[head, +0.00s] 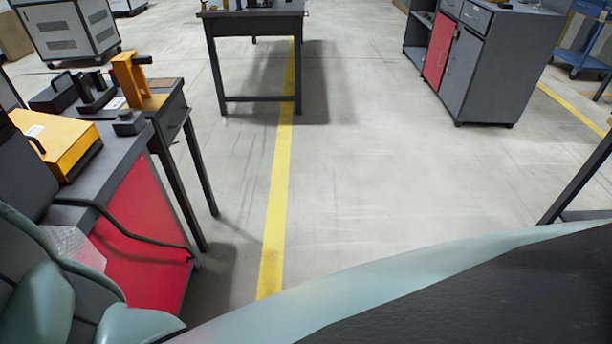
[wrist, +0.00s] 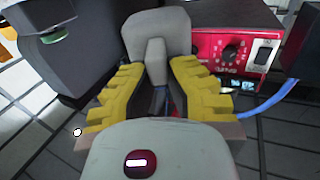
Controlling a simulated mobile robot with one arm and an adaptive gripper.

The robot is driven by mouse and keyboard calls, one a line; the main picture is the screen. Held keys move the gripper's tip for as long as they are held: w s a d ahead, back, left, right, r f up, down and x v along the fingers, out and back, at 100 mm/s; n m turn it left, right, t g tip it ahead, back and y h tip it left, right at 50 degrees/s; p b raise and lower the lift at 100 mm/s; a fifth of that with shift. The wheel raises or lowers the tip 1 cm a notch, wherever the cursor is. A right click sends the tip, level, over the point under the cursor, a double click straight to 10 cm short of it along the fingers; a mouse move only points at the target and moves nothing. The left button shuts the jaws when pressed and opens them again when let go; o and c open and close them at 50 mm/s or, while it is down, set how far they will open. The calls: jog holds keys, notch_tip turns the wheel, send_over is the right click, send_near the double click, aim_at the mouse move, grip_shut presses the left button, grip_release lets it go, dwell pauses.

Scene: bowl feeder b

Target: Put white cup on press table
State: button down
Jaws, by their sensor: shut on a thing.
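In the wrist view my gripper (wrist: 157,80) has its two yellow fingers closed in around a pale grey-white piece, which looks like the white cup (wrist: 157,25). A narrow part of it lies between the fingers and its wider part shows beyond them. The fingers hide where they touch it. In the head view, a dark table (head: 170,103) at the left bears an orange hand press (head: 128,78) and looks like the press table. The cup and gripper do not show clearly in the head view.
A yellow box (head: 58,143) sits on a red-sided bench (head: 145,240) at the near left. A dark table (head: 255,22) stands at the back, a grey cabinet (head: 505,60) at right. Mid-floor is clear. A red control box (wrist: 235,45) and blue cable (wrist: 270,102) are near my gripper.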

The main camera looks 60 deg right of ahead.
jog(key=w, duration=0.3)
jog(key=w+a, duration=0.1)
jog(key=w, duration=0.1)
jog(key=shift+w+f, duration=0.1)
jog(key=shift+w, duration=0.2)
jog(key=shift+w+a+f, duration=0.1)
jog(key=shift+w+f, duration=0.05)
jog(key=shift+w, duration=0.35)
jog(key=shift+w+f, duration=0.15)
jog(key=shift+w, duration=0.3)
jog(key=shift+f+b, duration=0.5)
jog(key=shift+f, duration=1.15)
jog(key=shift+s, duration=0.1)
jog(key=c, duration=1.1)
grip_release()
jog(key=shift+f, duration=0.15)
jog(key=shift+c, duration=0.2)
